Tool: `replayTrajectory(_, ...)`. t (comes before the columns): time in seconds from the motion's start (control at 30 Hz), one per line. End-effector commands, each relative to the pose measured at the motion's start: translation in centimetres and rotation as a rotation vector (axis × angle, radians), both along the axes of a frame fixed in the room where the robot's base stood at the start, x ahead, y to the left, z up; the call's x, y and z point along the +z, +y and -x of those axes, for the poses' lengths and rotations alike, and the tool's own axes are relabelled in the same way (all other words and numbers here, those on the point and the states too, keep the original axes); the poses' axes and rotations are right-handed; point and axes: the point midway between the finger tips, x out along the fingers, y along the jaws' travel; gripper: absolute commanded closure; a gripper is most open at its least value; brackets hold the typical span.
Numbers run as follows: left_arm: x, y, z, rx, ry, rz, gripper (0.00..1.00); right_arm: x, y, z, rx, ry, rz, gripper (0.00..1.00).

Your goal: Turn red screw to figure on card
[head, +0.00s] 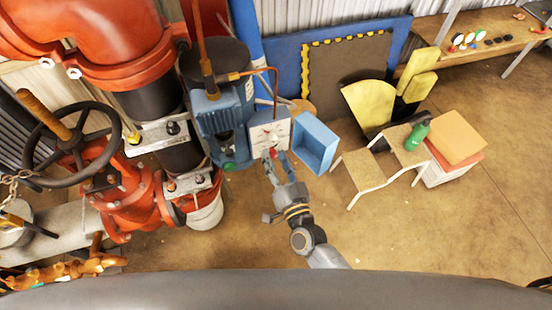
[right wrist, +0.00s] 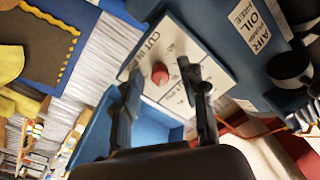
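The red screw (right wrist: 160,74) is a small round red knob on a white panel (right wrist: 172,48) printed with "CUT" and some marks. In the head view the panel (head: 262,134) is on the front of a blue unit, and the screw is small and partly hidden by my gripper. My right gripper (head: 273,161) is at the panel's lower edge. In the right wrist view its two fingers (right wrist: 160,76) are apart, with the screw showing between the tips; contact is not visible. A separate card with a figure cannot be made out. My left gripper is not in view.
An open blue box (head: 316,145) is just right of the panel. Red pipework and a black handwheel (head: 70,145) fill the left. A step stool (head: 372,168) with a green bottle (head: 417,135) stands right. The floor between is clear.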

Motion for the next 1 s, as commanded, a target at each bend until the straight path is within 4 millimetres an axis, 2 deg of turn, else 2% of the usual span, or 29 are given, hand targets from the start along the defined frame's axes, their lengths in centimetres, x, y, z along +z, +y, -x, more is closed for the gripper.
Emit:
replayTrajectory(0.17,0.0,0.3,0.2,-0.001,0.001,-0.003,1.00,0.0,-0.1,0.2,0.000,0.000,0.000,0.58)
replayTrajectory(0.27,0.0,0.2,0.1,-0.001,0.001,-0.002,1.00,-0.2,-0.4,1.1,-0.001,0.003,0.001,0.58)
replayTrajectory(0.7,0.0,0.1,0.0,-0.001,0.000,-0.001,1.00,-0.3,-3.2,9.2,0.002,0.002,0.002,0.58)
replayTrajectory(0.83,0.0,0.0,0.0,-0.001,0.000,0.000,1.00,-0.4,-3.7,10.7,0.001,0.002,0.001,0.58)
replayTrajectory(1.0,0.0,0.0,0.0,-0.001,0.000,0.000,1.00,-0.3,-4.0,11.3,0.000,0.000,0.000,0.58)
